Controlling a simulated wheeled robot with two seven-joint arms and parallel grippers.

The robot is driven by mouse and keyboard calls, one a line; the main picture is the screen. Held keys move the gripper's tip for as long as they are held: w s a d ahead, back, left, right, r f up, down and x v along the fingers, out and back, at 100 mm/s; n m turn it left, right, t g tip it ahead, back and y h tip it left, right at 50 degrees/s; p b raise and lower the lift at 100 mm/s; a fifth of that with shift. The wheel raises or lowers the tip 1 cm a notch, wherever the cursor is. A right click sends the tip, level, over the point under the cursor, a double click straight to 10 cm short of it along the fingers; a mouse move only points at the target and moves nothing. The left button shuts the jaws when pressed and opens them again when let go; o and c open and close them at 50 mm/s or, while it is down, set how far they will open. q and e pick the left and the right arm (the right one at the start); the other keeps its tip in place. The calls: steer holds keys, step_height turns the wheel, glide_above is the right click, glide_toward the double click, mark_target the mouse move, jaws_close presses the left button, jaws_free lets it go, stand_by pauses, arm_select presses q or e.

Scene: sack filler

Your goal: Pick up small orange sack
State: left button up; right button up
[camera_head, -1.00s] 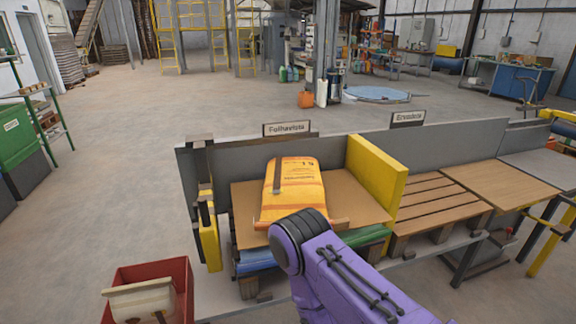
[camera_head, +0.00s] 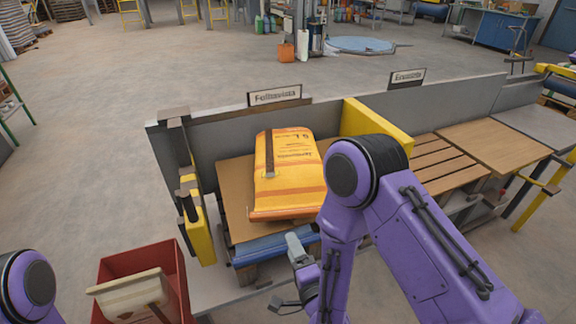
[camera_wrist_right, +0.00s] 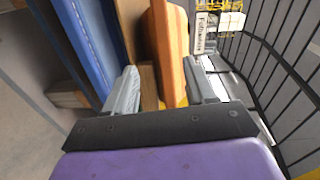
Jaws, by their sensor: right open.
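The orange sack (camera_head: 285,178) lies flat on a brown board (camera_head: 236,200) in the left bay, under the sign "Folhavista". A dark strip runs along its top. My right gripper (camera_head: 284,274) is open in front of the stack, low and near the sack's front edge, with its fingers one above the other. In the right wrist view the orange sack (camera_wrist_right: 170,45) shows edge-on in the gap between the open fingers (camera_wrist_right: 163,90). I cannot tell whether they touch it. My left gripper is out of view; only part of that arm shows at lower left.
A blue sack (camera_head: 262,248) lies under the board, also at left in the right wrist view (camera_wrist_right: 88,42). A yellow divider (camera_head: 375,122) stands right of the sack. A red bin (camera_head: 120,268) stands at front left. Slatted pallets (camera_head: 440,166) lie further right.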

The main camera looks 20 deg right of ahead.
mark_target(281, 217)
steer(key=w+p, duration=0.1)
steer(key=w, duration=0.4)
steer(key=w+p, duration=0.2)
steer(key=w, duration=0.2)
steer(key=shift+w+d+r, duration=0.2)
steer(key=shift+w, duration=0.15)
steer(key=shift+w+f, duration=0.15)
steer(key=shift+w, duration=0.35)
jaws_close()
stand_by(0.4)
